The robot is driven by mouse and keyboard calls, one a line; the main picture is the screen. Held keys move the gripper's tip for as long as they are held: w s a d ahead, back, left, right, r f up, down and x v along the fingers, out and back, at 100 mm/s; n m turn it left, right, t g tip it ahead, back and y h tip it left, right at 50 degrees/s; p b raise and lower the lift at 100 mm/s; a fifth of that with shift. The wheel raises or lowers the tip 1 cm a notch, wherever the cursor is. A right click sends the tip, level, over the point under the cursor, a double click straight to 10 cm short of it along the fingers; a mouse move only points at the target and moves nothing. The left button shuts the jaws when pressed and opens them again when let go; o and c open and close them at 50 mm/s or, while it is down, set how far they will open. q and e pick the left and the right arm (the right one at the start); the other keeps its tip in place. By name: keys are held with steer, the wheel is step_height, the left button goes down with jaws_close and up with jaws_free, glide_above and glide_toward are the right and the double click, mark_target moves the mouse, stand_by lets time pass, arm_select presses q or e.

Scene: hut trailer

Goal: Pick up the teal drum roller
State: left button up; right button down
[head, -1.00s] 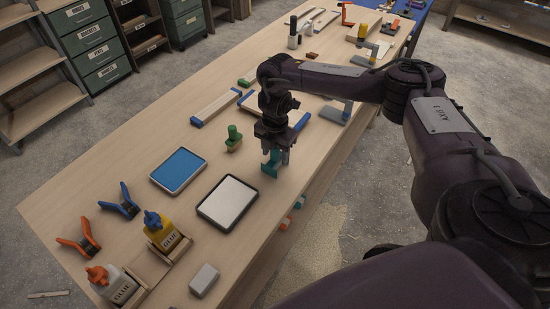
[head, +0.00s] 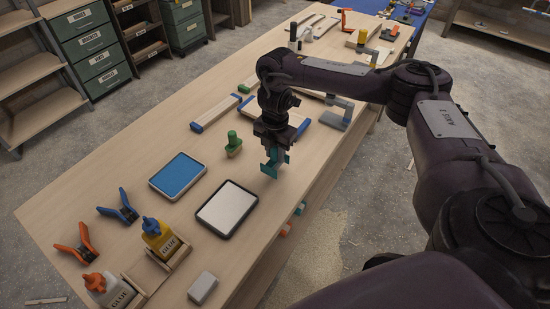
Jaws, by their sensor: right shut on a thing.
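The teal drum roller (head: 270,169) shows in the head view just below my right gripper (head: 274,152), near the right edge of the workbench. My right gripper points down and is shut on it. The roller's upper part is hidden between the fingers. Whether its lower end touches the bench top is hard to tell. My left gripper is not in view.
The wooden workbench (head: 140,170) also bears a green-handled stamp (head: 233,142), a blue pad tray (head: 178,175), a white pad tray (head: 227,208), glue bottles (head: 160,238), orange clamps (head: 77,245) and blue clamps (head: 120,208). A white block (head: 202,288) lies near the front edge.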

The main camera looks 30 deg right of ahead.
step_height(320, 180, up, 18)
steer(key=p, duration=0.4)
steer(key=shift+f, duration=0.25)
steer(key=c, duration=1.9)
jaws_free()
steer(key=shift+c, duration=0.6)
